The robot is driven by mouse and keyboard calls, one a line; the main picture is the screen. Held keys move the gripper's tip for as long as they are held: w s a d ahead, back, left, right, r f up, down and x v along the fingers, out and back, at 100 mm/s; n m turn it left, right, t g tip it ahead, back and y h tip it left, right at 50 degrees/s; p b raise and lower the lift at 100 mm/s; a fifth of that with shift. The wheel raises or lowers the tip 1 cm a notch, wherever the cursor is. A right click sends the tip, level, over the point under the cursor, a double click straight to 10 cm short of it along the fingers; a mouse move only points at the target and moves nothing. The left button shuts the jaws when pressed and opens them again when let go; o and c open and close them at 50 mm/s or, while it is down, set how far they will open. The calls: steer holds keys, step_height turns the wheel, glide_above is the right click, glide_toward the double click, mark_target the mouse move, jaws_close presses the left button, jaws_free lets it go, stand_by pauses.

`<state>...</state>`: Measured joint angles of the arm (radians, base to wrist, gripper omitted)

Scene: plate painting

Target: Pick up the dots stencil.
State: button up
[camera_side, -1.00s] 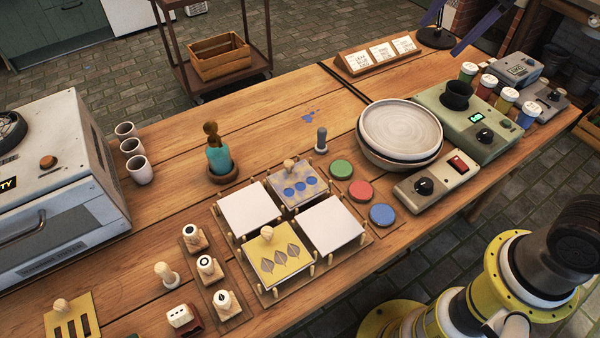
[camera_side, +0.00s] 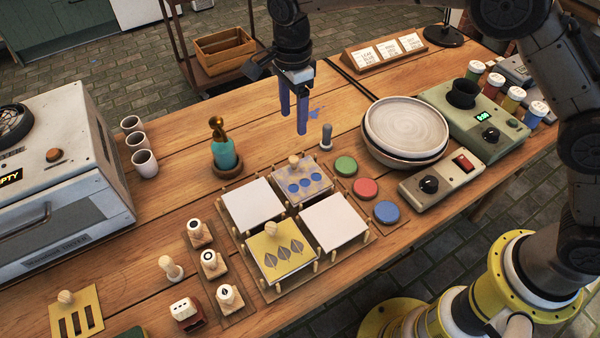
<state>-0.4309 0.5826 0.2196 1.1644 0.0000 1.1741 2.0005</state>
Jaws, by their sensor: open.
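The rack also holds a yellow leaf stencil (camera_side: 268,266) and two blank white plates. A short grey-topped peg (camera_side: 326,138) stands just behind the rack. Coloured pads (camera_side: 365,187) lie to the right. A teal bottle (camera_side: 222,152) stands at left.

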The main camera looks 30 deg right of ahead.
mark_target(294, 158)
step_height(294, 158, down, 12)
steer(key=shift+f, duration=0.15)
jaws_close()
stand_by(0.7)
